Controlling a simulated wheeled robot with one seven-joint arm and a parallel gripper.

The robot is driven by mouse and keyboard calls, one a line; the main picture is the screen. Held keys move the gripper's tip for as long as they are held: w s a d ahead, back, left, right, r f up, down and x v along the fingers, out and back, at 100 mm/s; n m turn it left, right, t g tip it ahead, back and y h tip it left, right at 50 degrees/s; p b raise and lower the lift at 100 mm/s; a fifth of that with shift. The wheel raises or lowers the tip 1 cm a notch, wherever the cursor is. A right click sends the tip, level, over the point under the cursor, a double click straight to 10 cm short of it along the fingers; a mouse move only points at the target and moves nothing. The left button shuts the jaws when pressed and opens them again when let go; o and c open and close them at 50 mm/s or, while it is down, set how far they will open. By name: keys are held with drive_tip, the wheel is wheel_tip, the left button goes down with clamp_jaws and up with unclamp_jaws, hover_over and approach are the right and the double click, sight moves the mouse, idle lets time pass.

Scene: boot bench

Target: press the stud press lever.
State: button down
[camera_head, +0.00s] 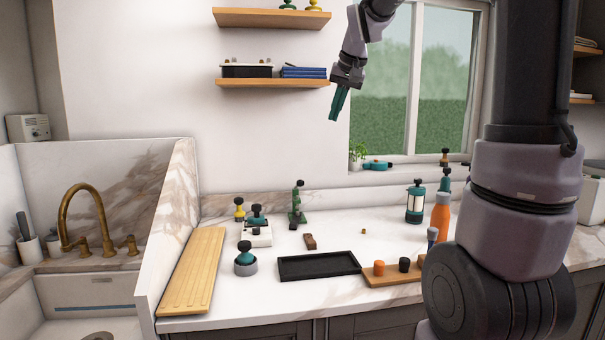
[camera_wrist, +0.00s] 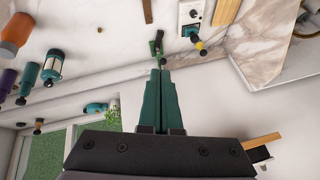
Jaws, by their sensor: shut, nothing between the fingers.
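A small green stud press (camera_head: 296,214) stands upright on the counter near the back wall. A black knob, which looks like the end of its lever (camera_head: 299,184), is at its top. In the wrist view the press (camera_wrist: 156,46) shows beyond my fingertips, upside down. My gripper (camera_head: 335,119) is shut and empty, with green fingers pointing down. It hangs high in front of the wall and window edge, well above the press and to its right in the head view. The shut fingers also fill the middle of the wrist view (camera_wrist: 160,74).
A white device with a dark-green top (camera_head: 257,236) and a yellow-and-black tool (camera_head: 239,210) stand left of the press. A brown block (camera_head: 310,241) and a black tray (camera_head: 318,265) lie in front. A bottle (camera_head: 440,215) stands right. Shelves (camera_head: 272,83) hang above.

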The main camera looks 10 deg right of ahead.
drive_tip(key=w+f, duration=0.5)
drive_tip(key=w, duration=0.8)
drive_tip(key=w+f+y, duration=0.1)
drive_tip(key=w+f, duration=0.5)
drive_tip(key=w, duration=0.6)
drive_tip(key=shift+w+d+g, duration=0.2)
drive_tip(key=shift+w+g, duration=0.2)
hover_over(298, 185)
drive_tip(key=d, duration=0.2)
drive_tip(key=shift+w+d+f, duration=0.1)
drive_tip(key=shift+w+f, duration=0.05)
drive_tip(key=shift+f, duration=2.9)
drive_tip(key=shift+w+d+f, duration=0.1)
drive_tip(key=shift+w+f, duration=0.05)
drive_tip(key=shift+f, duration=2.9)
drive_tip(key=shift+f, duration=0.1)
